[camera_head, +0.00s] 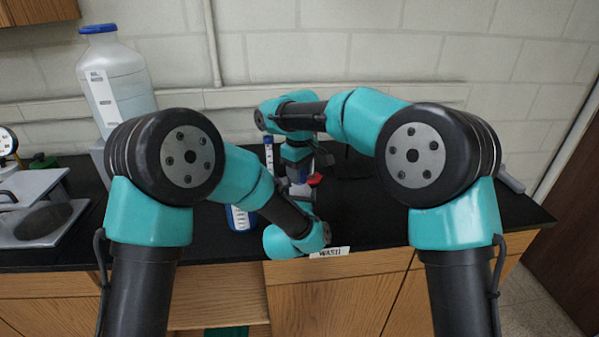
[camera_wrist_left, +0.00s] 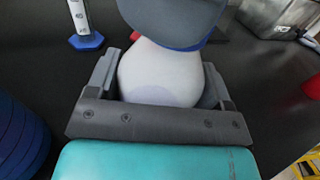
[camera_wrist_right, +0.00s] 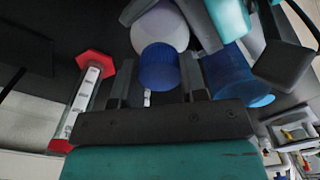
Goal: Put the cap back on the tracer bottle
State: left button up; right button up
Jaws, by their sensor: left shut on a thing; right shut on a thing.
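The white tracer bottle (camera_wrist_left: 158,75) is between the fingers of my left gripper (camera_wrist_left: 160,88), which is shut on it. The bottle's rounded white body also shows in the right wrist view (camera_wrist_right: 160,27), with the left gripper's grey fingers beside it. The blue cap (camera_wrist_right: 158,68) is between the fingertips of my right gripper (camera_wrist_right: 158,80), which is shut on it. In the right wrist view the cap overlaps the white bottle; I cannot tell whether they touch. In the head view the arms mostly hide both grippers and what they hold.
A red-footed graduated cylinder (camera_wrist_right: 86,92) and a large blue container (camera_wrist_right: 232,78) are near the right gripper. A blue-based cylinder (camera_wrist_left: 84,25) stands beyond the left gripper.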

jog(key=m, duration=0.6)
jog(key=shift+m, duration=0.3)
jog(key=m, duration=0.6)
jog(key=o, duration=1)
jog(key=shift+r, duration=2.25)
jog(key=shift+c, duration=0.2)
